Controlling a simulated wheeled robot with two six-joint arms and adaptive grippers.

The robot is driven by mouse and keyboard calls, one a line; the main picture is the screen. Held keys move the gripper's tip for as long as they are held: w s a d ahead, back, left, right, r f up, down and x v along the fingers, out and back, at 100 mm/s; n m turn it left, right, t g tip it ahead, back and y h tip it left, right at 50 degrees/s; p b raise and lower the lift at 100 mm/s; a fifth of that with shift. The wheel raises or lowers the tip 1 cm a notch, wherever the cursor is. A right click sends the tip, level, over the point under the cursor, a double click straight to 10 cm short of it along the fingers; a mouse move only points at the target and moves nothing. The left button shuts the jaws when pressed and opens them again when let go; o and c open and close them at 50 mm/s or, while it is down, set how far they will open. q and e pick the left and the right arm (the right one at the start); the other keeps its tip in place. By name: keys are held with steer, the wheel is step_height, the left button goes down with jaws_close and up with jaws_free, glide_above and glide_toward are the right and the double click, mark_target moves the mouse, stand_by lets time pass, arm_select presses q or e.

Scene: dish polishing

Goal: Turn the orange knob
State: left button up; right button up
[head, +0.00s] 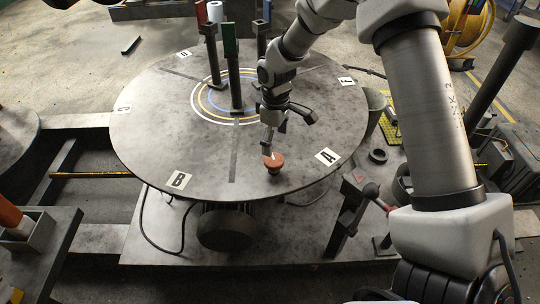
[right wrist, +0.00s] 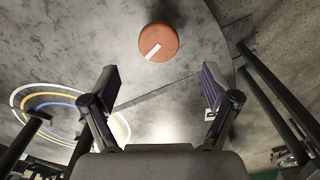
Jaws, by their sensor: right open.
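The orange knob (head: 275,161) is round and stands on the grey round table near its front edge, between the A and B labels. In the right wrist view the knob (right wrist: 158,43) shows whole from above, with a white bar mark slanting across it. My right gripper (head: 288,124) is just behind and above the knob in the head view. In the right wrist view its two fingers (right wrist: 163,82) are spread wide with nothing between them. The knob lies beyond the fingertips there, apart from them. My left gripper is not in view.
The round table (head: 150,130) carries coloured rings and several upright posts, including a dark green-topped one (head: 235,90) left of my right arm. A red-handled lever (head: 372,191) stands off the table's front right. The table top left of the knob is clear.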

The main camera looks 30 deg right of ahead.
mark_target(274, 159)
steer(key=f, duration=0.5)
steer(key=f+p, duration=0.1)
steer(key=f, duration=0.1)
steer(key=shift+w+d+f, duration=0.1)
steer(key=shift+w+f, duration=0.15)
steer(key=shift+s+f, duration=0.15)
steer(key=shift+f, duration=0.05)
steer(key=c, duration=1.2)
